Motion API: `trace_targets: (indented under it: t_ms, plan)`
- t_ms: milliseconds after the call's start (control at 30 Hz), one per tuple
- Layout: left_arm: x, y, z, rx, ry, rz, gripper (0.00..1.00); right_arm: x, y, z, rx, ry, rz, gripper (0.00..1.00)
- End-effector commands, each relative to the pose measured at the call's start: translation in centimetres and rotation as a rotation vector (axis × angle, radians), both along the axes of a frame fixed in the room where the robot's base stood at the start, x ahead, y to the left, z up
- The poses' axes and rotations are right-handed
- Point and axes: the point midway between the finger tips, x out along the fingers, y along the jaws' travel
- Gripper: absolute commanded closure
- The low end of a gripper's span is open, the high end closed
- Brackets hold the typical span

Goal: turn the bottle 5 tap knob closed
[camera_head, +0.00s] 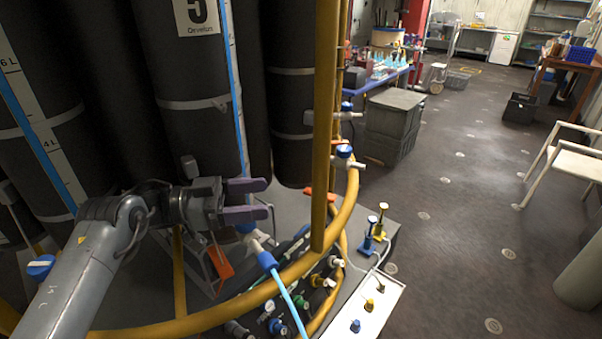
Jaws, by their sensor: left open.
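Bottle 5 (180,60) is the tall black cylinder with a white "5" label, a metal band and a blue-edged strip, at the upper left middle. My left gripper (266,199) is in front of its lower part, pointing right. Its two purple-grey fingers are apart with nothing seen between them. A light blue hose (290,304) runs down from the fitting. My right gripper is out of view.
A yellow curved rail (225,311) and upright yellow post (325,120) stand close right of the gripper. Below are several small valves and a white panel (375,310). Another blue knob (40,267) sits far left. Grey crates (393,120) stand behind; the floor at right is open.

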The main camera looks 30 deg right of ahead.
Motion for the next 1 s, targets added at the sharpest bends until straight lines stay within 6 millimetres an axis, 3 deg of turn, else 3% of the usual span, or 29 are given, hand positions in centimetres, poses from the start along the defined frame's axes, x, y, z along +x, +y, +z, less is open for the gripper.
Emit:
trace_targets:
  t_ms: [200, 500, 1000]
  plan:
    - [-3.1, -2.8, 2.7, -0.002, -0.001, -0.004, 0.29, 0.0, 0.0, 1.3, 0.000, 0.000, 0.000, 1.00]
    - [-6.2, -5.7, 5.1, 0.000, -0.002, -0.002, 0.29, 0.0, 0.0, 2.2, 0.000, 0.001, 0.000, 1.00]
    - [-7.2, -6.7, 5.9, 0.001, -0.002, 0.000, 0.29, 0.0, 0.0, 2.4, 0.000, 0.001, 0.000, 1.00]
